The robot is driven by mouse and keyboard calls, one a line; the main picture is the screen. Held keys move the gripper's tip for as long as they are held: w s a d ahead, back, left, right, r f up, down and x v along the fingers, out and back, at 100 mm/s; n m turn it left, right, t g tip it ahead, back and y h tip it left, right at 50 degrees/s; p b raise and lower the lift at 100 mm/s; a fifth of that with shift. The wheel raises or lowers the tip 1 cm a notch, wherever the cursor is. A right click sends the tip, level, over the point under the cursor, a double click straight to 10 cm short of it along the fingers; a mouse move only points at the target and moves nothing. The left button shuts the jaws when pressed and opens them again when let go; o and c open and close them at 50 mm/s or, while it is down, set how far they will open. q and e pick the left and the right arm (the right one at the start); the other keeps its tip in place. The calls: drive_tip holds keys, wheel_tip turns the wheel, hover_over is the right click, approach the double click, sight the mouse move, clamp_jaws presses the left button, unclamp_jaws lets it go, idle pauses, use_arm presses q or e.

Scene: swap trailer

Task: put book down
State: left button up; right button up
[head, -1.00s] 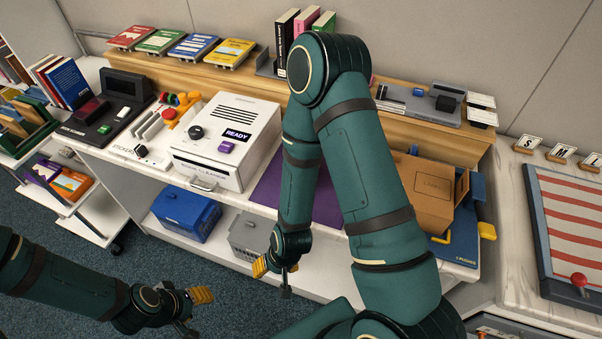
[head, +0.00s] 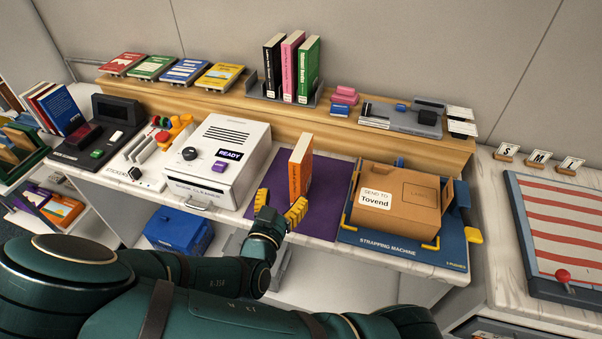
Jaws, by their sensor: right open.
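An orange book (head: 300,168) stands upright on the purple mat (head: 325,212) on the white counter, its spine towards me. My right gripper (head: 280,207) is open, with its yellow fingertips apart, at the near side of the book. One fingertip overlaps the book's lower edge in the picture; I cannot tell whether it touches. My left gripper is not in view.
The white cleaner box (head: 225,165) reading READY is left of the mat. A cardboard box (head: 395,198) on the blue strapping machine (head: 380,240) is to the right. Upright books (head: 292,70) stand in a holder on the wooden shelf behind. Bare mat lies right of the orange book.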

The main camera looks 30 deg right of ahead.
sight(300, 156)
drive_tip(key=shift+h, duration=0.3)
drive_tip(key=x, duration=0.9)
drive_tip(key=r+x, duration=0.1)
drive_tip(key=x, duration=0.3)
drive_tip(key=shift+w+d+b, duration=0.2)
drive_tip(key=shift+w+b, duration=0.15)
drive_tip(key=shift+b, duration=0.05)
clamp_jaws()
drive_tip(key=shift+r, duration=0.1)
